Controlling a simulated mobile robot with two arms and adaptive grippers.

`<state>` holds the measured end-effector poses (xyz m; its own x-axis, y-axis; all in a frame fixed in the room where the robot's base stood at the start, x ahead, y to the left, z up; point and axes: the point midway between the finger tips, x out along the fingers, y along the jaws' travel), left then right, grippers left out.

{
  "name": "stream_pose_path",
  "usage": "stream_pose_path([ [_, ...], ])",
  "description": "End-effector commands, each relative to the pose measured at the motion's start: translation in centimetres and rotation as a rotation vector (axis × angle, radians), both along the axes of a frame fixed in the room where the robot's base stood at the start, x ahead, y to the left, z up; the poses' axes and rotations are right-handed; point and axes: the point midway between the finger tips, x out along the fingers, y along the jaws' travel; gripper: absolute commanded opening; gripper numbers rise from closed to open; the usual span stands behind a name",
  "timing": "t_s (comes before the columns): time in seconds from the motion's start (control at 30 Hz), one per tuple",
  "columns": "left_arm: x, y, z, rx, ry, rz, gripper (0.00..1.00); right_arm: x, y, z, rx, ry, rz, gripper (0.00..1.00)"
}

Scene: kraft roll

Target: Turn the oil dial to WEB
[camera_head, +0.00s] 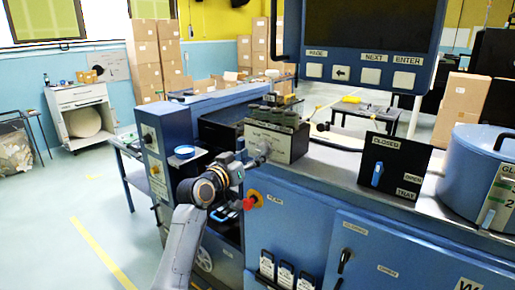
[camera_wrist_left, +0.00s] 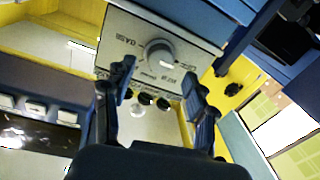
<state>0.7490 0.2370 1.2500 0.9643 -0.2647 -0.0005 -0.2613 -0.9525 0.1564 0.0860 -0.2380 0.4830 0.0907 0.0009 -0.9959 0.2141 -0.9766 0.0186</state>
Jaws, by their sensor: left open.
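The dial is a round grey knob (camera_wrist_left: 158,52) on a pale labelled panel, seen in the left wrist view. It has a light mark on its lower right side. The small printed labels around it are tilted and too blurred to read surely, so I cannot tell which one it points at. In the head view its grey box (camera_head: 290,146) stands on the blue machine. My left gripper (camera_head: 257,158) is in front of that box. In the wrist view the left gripper (camera_wrist_left: 159,80) is open, its fingers spread before the knob, with nothing between them. My right gripper is out of view.
A red knob (camera_head: 249,204) on a yellow plate sits just below my left gripper. A black panel with a blue lever (camera_head: 377,174) and a blue lidded pot (camera_head: 470,165) stand to the right. A screen (camera_head: 365,30) hangs above. Open floor (camera_head: 60,215) lies left.

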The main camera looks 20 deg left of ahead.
Motion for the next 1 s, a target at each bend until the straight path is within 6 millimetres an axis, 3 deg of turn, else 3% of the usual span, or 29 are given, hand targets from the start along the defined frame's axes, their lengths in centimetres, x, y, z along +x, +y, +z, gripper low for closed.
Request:
stream_pose_path([
  [0.23, 2.6, -0.7, 0.1, -0.001, 0.0, -0.001, 0.57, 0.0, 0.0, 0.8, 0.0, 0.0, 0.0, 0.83],
  [0.6, 3.0, -0.9, -0.1, 0.001, 0.0, 0.0, 0.57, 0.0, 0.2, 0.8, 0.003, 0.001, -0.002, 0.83],
  [0.87, 3.0, -0.8, -0.1, 0.001, 0.0, 0.0, 0.06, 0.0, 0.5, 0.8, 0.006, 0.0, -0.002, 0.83],
  [1.0, 3.0, -0.8, -0.1, 0.003, -0.001, 0.0, 0.02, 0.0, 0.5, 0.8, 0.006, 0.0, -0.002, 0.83],
])
